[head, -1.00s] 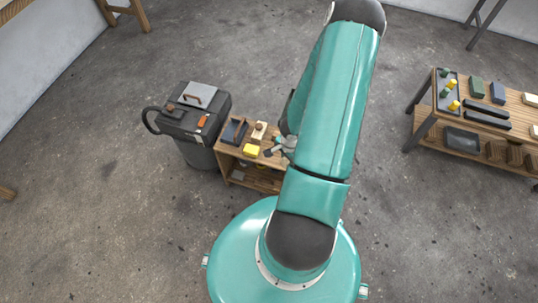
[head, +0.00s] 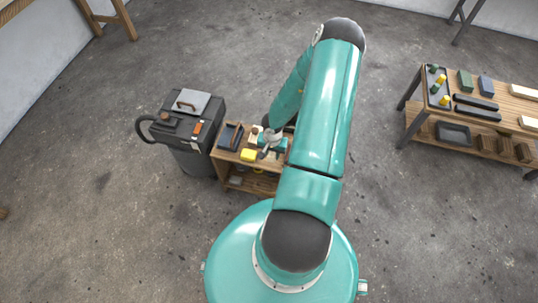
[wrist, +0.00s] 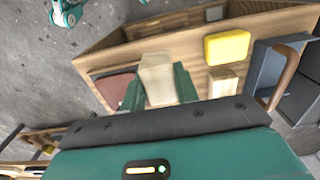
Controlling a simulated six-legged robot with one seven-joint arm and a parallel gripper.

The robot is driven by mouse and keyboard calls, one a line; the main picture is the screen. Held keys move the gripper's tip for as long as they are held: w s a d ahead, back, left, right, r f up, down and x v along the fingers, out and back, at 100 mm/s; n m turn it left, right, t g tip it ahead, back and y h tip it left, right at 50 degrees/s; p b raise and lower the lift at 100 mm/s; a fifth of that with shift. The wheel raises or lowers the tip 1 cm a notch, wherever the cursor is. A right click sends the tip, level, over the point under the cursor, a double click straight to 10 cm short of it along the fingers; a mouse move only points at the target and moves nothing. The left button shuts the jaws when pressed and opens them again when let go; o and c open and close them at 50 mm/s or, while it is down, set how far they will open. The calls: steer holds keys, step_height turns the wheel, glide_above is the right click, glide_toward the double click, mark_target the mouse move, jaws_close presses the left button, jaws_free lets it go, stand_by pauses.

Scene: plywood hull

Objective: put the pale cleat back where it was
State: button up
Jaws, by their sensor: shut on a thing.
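In the wrist view my gripper (wrist: 158,88) has its two green fingers on either side of a pale wooden block, the pale cleat (wrist: 157,72). The fingers are shut on it and it stands out above the small wooden bench (wrist: 160,50). I cannot tell whether it touches the bench top. In the head view my gripper (head: 271,144) is over the right part of the same bench (head: 228,163), partly behind my arm. I cannot make out the held cleat there.
A yellow block (wrist: 228,47), another pale block (wrist: 223,82), a dark tray with a wooden handle (wrist: 262,65) and a dark reddish pad (wrist: 115,88) are on the bench. A black bin (head: 190,125) stands left of it. A longer workbench (head: 425,115) is at right.

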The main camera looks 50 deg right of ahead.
steer(key=w+f, duration=0.1)
steer(key=w+d+f, duration=0.1)
steer(key=f, duration=0.1)
steer(key=w+f, duration=0.1)
steer(key=shift+w+d+f, duration=0.15)
steer(key=shift+d+f, duration=0.2)
steer(key=shift+f, duration=1.4)
steer(key=shift+f, duration=0.1)
steer(key=o, duration=0.9)
steer(key=shift+o, duration=0.2)
